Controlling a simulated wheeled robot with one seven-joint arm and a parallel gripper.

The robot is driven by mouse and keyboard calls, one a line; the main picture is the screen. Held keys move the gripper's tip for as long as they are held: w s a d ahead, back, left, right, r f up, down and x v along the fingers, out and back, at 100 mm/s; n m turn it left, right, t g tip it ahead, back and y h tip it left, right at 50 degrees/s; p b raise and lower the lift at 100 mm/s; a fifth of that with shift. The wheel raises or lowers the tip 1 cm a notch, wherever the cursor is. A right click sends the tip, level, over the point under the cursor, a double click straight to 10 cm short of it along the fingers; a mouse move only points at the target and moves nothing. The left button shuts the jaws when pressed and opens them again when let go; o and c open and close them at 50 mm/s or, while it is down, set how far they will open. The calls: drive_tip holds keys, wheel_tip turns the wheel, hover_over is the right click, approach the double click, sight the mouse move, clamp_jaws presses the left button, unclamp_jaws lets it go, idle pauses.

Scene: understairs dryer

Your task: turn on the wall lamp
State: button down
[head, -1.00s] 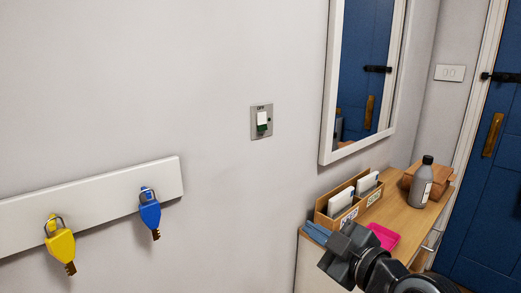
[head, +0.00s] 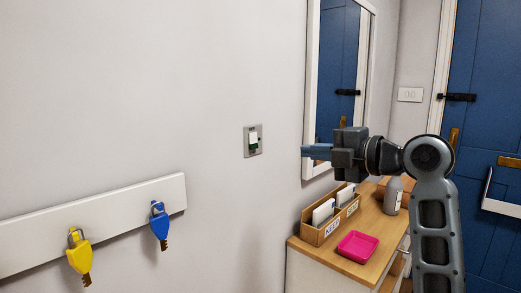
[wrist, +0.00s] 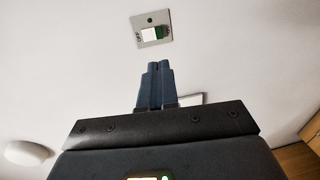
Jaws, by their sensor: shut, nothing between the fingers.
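The wall switch (head: 253,140) is a small grey plate with a white rocker and a green part low on it. It is on the pale wall left of the mirror. In the wrist view the switch plate (wrist: 151,29) lies just beyond my fingertips, with OFF lettering beside the white rocker. My gripper (head: 303,151) is shut and empty, pointing left to the right of the switch, with a gap between them. Its blue-grey fingers are together in the wrist view (wrist: 154,66). A round white dome (wrist: 27,153) shows at lower left there; I cannot tell if it is the lamp.
A white-framed mirror (head: 312,75) hangs behind my gripper. Below is a wooden cabinet top (head: 328,253) with a letter organiser (head: 313,235), pink tray (head: 357,246) and grey bottle (head: 393,196). A key rack (head: 108,216) with yellow and blue keys is at left. The wall between is clear.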

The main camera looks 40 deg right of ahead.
sight(255, 148)
drive_tip(key=shift+w, duration=0.1)
drive_tip(key=w+p, duration=0.1)
drive_tip(key=w, duration=0.3)
drive_tip(key=w+f+p, duration=0.1)
drive_tip(key=w, duration=0.3)
drive_tip(key=w+p, duration=0.2)
drive_tip(key=w, duration=0.2)
drive_tip(key=shift+w+a+f, duration=0.25)
drive_tip(key=shift+w, duration=0.15)
drive_tip(key=shift+w+f, duration=0.15)
drive_tip(key=shift+w, duration=0.3)
drive_tip(key=shift+f, duration=0.1)
drive_tip(key=shift+w+b, duration=0.2)
drive_tip(key=shift+b, duration=0.65)
